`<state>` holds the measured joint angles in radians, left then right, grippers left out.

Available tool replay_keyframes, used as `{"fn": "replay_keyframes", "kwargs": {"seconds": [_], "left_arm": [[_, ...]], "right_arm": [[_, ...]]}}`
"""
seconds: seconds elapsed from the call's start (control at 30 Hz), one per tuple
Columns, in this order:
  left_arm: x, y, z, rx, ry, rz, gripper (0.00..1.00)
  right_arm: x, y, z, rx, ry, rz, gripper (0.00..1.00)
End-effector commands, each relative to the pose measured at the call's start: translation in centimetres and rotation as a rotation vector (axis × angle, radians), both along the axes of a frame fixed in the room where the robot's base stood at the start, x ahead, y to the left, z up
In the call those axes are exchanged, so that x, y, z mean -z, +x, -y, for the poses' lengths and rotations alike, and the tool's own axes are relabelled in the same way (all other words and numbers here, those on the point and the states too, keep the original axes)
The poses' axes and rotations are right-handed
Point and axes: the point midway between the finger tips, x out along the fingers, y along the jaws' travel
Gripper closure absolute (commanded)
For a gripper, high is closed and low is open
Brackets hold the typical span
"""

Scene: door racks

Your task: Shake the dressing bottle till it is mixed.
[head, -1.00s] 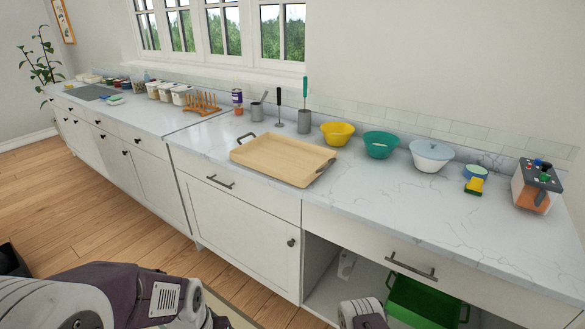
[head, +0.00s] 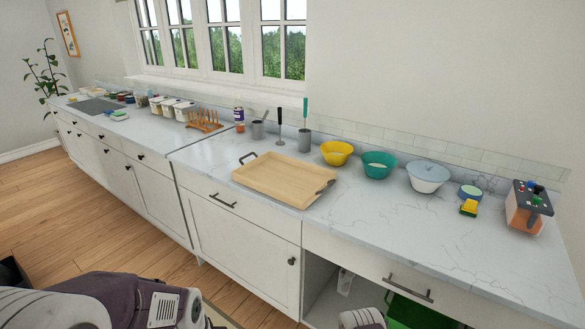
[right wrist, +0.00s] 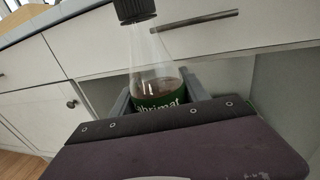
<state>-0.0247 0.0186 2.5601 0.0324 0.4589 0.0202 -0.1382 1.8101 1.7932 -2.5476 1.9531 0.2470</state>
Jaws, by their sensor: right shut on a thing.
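The dressing bottle (right wrist: 157,78) shows in the right wrist view. It is clear, with a black cap (right wrist: 134,9), a green label and reddish-brown liquid low inside. Its cap end leans slightly left in that picture. My right gripper (right wrist: 158,92) is shut around the bottle's body. The lower part of the bottle is hidden behind the gripper. The bottle does not show in the head view. My left arm shows at the lower left of the head view, but its gripper is out of the frame.
The white counter (head: 400,235) holds a wooden tray (head: 283,180), several bowls, a yellow sponge (head: 469,208) and an orange-sided caddy (head: 527,208). A green crate (head: 410,312) sits in the open space below. A drawer handle (right wrist: 194,20) is behind the bottle.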

Motion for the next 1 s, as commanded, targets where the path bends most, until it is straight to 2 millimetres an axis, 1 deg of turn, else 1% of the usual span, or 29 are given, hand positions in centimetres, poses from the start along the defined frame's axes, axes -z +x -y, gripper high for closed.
{"fn": "replay_keyframes", "kwargs": {"seconds": [0.07,0.1,0.13,0.17,0.2,0.23,0.27,0.3,0.33,0.37,0.43,0.47,0.5,0.53,0.57,0.6,0.63,0.67,0.7,0.73,0.77,0.83,1.0], "left_arm": [[-0.1,0.0,0.0,0.0,0.0,0.0,0.64],[-0.2,0.0,0.0,0.0,0.0,0.0,0.64],[-0.1,0.0,0.0,0.0,0.0,0.0,0.64],[-0.1,0.0,0.0,0.0,0.0,0.0,0.64],[0.0,0.0,0.0,0.0,0.0,0.0,0.64],[0.0,0.0,0.0,0.0,0.0,0.0,0.64],[0.0,0.0,0.0,0.0,0.0,0.0,0.64],[0.0,0.0,0.0,0.0,0.0,0.0,0.64],[0.0,0.0,0.0,0.0,0.0,0.0,0.64],[-0.1,0.0,0.0,0.0,0.0,0.0,0.64],[-0.1,0.0,0.0,0.0,0.0,0.0,0.64],[-0.2,0.0,0.0,0.0,0.0,0.0,0.64],[-0.2,0.0,0.0,0.0,0.0,0.0,0.64],[-0.1,0.0,0.0,0.0,0.0,-0.001,0.64],[-0.1,0.0,0.0,0.0,0.0,0.0,0.64],[0.0,0.0,0.0,0.0,0.0,0.0,0.64],[0.0,0.0,0.0,0.0,0.0,0.0,0.64],[0.0,0.0,0.0,0.0,0.0,0.0,0.64],[0.0,0.0,0.0,0.0,0.0,0.0,0.64],[-0.1,0.0,0.0,0.0,0.0,0.0,0.64],[-0.1,0.0,0.0,0.0,0.0,0.0,0.64],[-0.1,0.0,0.0,0.0,0.0,0.0,0.64],[-0.1,0.0,0.0,0.0,0.0,0.0,0.64]], "right_arm": [[-0.8,0.3,0.0,0.0,-0.002,0.012,1.0],[-3.3,0.5,-0.1,0.0,-0.001,0.016,1.0],[-5.2,0.5,-0.1,0.0,-0.003,0.016,1.0],[-6.4,0.4,-0.1,0.001,-0.002,0.014,1.0],[-6.7,0.3,0.0,0.001,-0.002,0.011,1.0],[-6.5,0.2,0.0,0.001,-0.001,0.009,1.0],[-5.5,0.2,0.0,0.001,-0.001,0.007,1.0],[-2.5,0.0,0.0,0.0,-0.002,0.005,1.0],[-1.0,0.0,0.0,0.0,-0.001,0.006,1.0],[-0.2,0.1,0.0,0.0,-0.001,0.009,1.0],[-0.5,0.3,0.0,0.0,-0.002,0.012,1.0],[-1.8,0.4,-0.1,0.0,-0.002,0.014,1.0],[-4.6,0.5,-0.1,0.0,-0.002,0.015,1.0],[-6.1,0.4,-0.1,0.0,-0.002,0.015,1.0],[-6.7,0.3,0.0,0.001,-0.001,0.013,1.0],[-6.6,0.3,0.0,0.001,-0.001,0.01,1.0],[-6.0,0.2,0.0,0.001,-0.001,0.008,1.0],[-4.0,0.1,0.0,0.001,-0.001,0.005,1.0],[-1.4,0.0,0.0,0.0,-0.001,0.005,1.0],[-0.4,0.1,0.0,0.0,0.0,0.009,1.0],[-0.1,0.2,0.0,0.0,-0.002,0.011,1.0],[-0.4,0.3,0.0,0.0,-0.002,0.012,1.0],[-0.4,0.3,0.0,0.0,-0.002,0.011,1.0]]}}
